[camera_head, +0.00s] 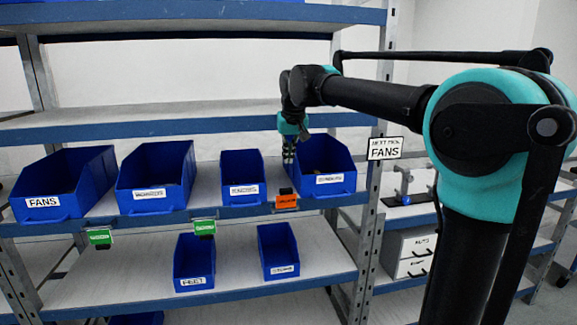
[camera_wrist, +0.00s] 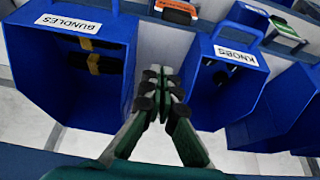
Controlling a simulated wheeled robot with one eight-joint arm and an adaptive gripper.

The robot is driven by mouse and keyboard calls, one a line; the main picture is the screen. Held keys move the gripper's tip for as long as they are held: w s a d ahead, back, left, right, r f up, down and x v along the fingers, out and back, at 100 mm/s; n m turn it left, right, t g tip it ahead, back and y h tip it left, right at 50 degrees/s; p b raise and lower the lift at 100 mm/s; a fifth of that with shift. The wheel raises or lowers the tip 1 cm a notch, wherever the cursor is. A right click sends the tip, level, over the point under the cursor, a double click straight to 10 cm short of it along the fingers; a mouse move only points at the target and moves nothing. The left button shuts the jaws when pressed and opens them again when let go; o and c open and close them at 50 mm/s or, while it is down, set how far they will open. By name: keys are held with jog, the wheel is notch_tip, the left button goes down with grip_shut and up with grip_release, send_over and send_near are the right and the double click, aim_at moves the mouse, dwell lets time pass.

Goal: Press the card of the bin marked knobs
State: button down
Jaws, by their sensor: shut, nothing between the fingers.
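The knobs bin (camera_head: 240,172) is a blue open bin, third from the left on the middle shelf; its label is too small to read there. In the wrist view the knobs bin (camera_wrist: 222,88) shows upside down on the right, with a readable label and dark knobs inside. An orange card (camera_head: 286,201) hangs on the shelf edge between this bin and the bundles bin; this orange card (camera_wrist: 176,11) also shows in the wrist view. A green card (camera_head: 204,228) hangs on the knobs bin's other side. My gripper (camera_head: 289,158) is shut and empty, above the gap between the knobs and bundles bins.
The bundles bin (camera_head: 322,166) stands close to the right of my gripper. The fans bin (camera_head: 62,184) and another bin (camera_head: 156,178) stand left. Two bins, one marked feet (camera_head: 194,263), sit on the lower shelf. A sign (camera_head: 385,149) reading fans hangs on the right post.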

aim_at(286, 198)
jog(key=x, duration=0.9)
jog(key=s, duration=0.2)
jog(key=s+d, duration=0.1)
jog(key=s, duration=0.1)
jog(key=shift+d+f, duration=0.1)
